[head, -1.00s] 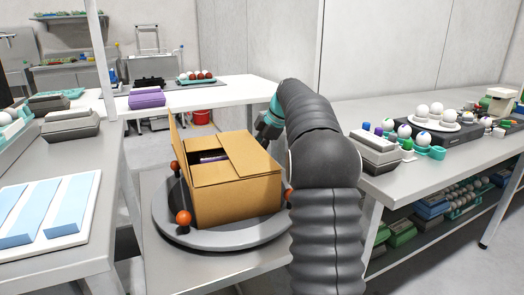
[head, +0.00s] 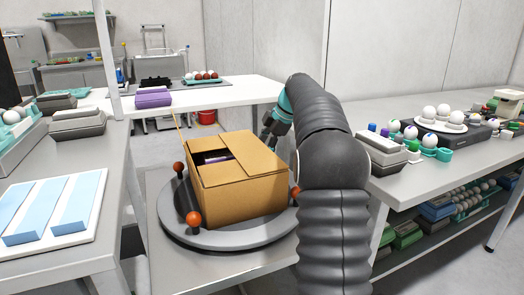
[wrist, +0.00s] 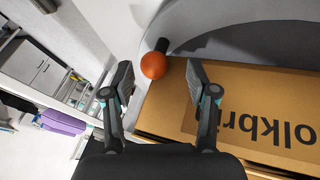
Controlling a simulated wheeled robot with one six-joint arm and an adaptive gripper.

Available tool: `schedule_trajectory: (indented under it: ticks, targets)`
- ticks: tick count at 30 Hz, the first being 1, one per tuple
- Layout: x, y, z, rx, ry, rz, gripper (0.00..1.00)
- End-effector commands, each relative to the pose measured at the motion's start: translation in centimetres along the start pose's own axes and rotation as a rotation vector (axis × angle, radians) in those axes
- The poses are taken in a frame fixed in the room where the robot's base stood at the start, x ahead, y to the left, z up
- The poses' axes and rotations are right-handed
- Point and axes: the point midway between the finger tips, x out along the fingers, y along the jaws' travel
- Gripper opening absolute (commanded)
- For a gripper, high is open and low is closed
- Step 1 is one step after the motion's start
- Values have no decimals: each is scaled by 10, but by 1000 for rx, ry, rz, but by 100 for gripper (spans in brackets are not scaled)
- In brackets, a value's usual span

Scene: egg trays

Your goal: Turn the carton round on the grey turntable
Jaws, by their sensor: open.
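The brown cardboard carton (head: 240,188) sits on the round grey turntable (head: 180,238), its top flaps partly open. Something purple shows inside. The turntable has orange ball knobs on dark posts: one at front left (head: 194,219), one at back left (head: 178,167), one at right (head: 296,192). My gripper (wrist: 160,78) is open; in the wrist view an orange knob (wrist: 154,65) shows between its fingertips, near the carton's printed side (wrist: 262,100). I cannot tell whether the fingers touch it. In the head view my gripper is behind the carton, its fingertips hidden.
A left bench holds a white tray with light blue strips (head: 12,243) and grey boxes. A white table (head: 235,92) behind carries a purple box (head: 153,97) and an egg tray. The right bench (head: 400,187) holds eggs, cups and a grey box (head: 385,155).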

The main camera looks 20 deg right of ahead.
Motion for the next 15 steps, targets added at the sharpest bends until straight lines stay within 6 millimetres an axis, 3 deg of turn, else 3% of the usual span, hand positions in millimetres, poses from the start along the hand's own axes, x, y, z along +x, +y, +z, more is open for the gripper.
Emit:
schedule_trajectory:
  ticks: [9, 15]
  targets:
    - [-63, 0, 0, -1, -1, 3, 58]
    - [-91, 0, 0, 0, -1, 1, 58]
